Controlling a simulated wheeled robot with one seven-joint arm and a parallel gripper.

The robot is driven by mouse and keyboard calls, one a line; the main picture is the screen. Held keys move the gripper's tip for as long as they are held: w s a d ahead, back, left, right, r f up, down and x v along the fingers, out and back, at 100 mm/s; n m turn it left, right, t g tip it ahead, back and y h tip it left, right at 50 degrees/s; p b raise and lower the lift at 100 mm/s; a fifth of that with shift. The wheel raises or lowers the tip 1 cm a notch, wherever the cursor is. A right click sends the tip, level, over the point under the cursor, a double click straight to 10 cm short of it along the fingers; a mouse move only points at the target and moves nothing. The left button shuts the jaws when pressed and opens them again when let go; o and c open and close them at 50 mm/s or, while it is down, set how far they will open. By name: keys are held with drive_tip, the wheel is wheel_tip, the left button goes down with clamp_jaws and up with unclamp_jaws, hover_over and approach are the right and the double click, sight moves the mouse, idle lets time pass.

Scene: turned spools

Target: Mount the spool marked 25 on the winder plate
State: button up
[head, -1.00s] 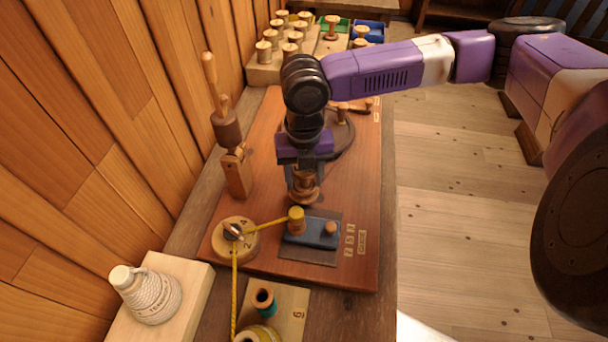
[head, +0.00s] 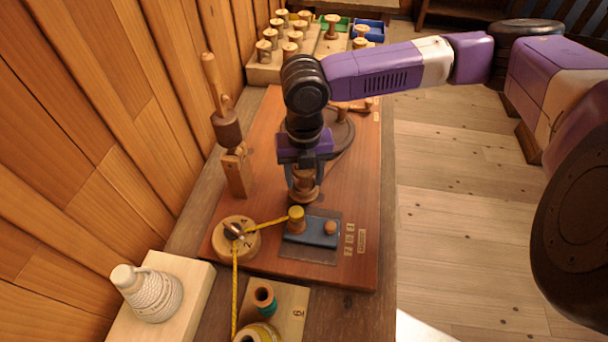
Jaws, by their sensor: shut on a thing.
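My gripper (head: 304,172) points down over the middle of the reddish wooden winder board (head: 264,160). It is shut on a turned wooden spool (head: 304,190), whose lower flange shows below the jaws. The spool is upright at or just above the board; I cannot tell whether it touches. Its marking cannot be read, and its top is hidden by my gripper. A dark round plate (head: 345,135) with a wooden crank knob lies partly hidden behind my arm.
A wooden post with a handle (head: 232,150) stands left. Several spools (head: 290,38) stand at the back. A rope-wound cone (head: 150,293) is front left.

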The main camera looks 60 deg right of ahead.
drive_tip(key=shift+f+b, duration=0.35)
drive_tip(key=shift+f, duration=0.25)
drive_tip(key=o, duration=1.1)
drive_tip(key=shift+r+p, duration=4.75)
drive_tip(key=shift+r, duration=0.8)
